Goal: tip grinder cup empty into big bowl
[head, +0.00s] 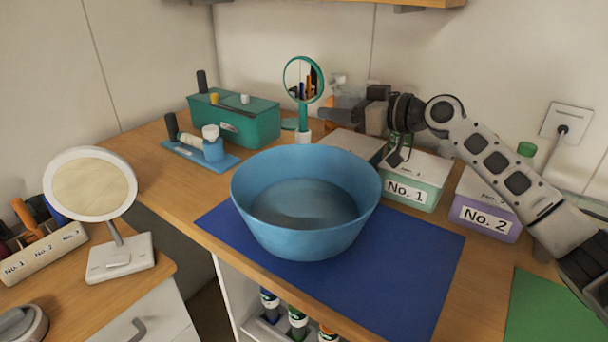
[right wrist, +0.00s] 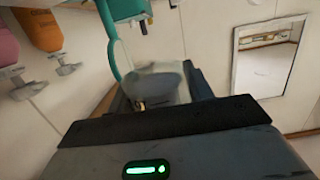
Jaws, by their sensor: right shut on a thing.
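The big blue bowl (head: 306,205) stands upright on the dark blue mat, and its visible inside looks empty. My right gripper (head: 337,116) is behind the bowl's back rim, near the round teal mirror, pointing left. It is shut on a greyish, see-through cup, which I take to be the grinder cup (right wrist: 158,82); in the right wrist view the cup sits between the dark fingers. In the head view the cup is small and partly hidden, so I cannot tell its tilt or contents. My left gripper is not in view.
A teal mirror (head: 304,82) stands left of my right gripper. Boxes No. 1 (head: 408,192) and No. 2 (head: 485,216) stand right of the bowl. A teal box (head: 234,122) is at the back left. The blue mat (head: 400,275) is clear at front right.

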